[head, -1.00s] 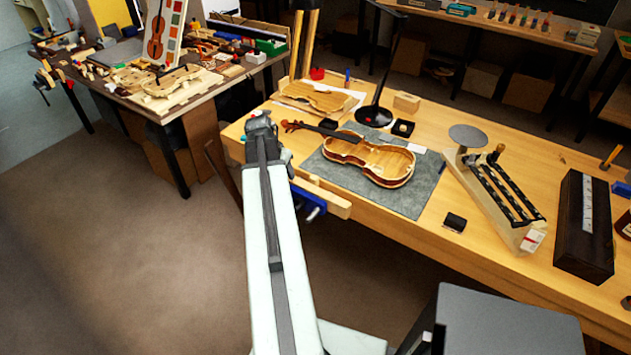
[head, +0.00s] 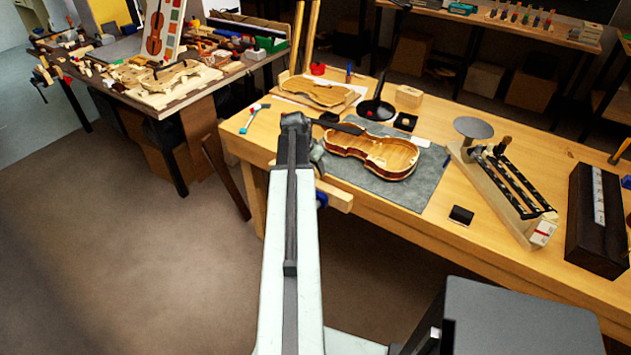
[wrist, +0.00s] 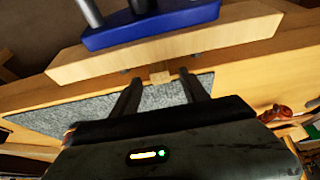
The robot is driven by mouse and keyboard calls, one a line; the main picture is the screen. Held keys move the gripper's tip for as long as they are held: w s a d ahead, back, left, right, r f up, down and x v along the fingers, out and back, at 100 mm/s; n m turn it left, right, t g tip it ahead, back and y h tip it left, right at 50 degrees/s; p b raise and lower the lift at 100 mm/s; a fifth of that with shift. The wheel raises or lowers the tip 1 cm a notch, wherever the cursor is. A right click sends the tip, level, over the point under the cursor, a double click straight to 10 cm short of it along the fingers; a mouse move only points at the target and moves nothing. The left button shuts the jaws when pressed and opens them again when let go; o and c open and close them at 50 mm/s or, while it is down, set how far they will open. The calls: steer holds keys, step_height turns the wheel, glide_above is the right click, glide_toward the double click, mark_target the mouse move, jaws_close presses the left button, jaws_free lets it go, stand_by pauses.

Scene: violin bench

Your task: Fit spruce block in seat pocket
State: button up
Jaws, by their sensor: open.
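My gripper (wrist: 161,80) is open in the wrist view, its two dark fingers apart. A small light wood block (wrist: 159,77) shows between the fingertips, by the bench edge near the vise; I cannot tell whether the fingers touch it, or whether it is the spruce block. In the head view my gripper (head: 297,120) is at the bench's front edge, left of the violin, and its fingers are hidden. The open violin body (head: 375,153) lies on a grey mat (head: 428,190) with its inside showing. I cannot make out the seat pocket.
The blue vise (wrist: 150,25) with its wooden jaw (wrist: 165,52) is close to my fingers. A lamp base (head: 376,110), a wooden box (head: 409,96) and a loose plate (head: 318,91) stand behind the violin. A long rack (head: 500,185) is at right. The floor at left is clear.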

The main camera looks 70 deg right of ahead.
steer(key=shift+x, duration=0.8)
steer(key=shift+a+r, duration=0.1)
steer(key=shift+r, duration=0.15)
jaws_close()
step_height(320, 180, up, 10)
steer(key=p, duration=1)
steer(key=shift+r, duration=0.2)
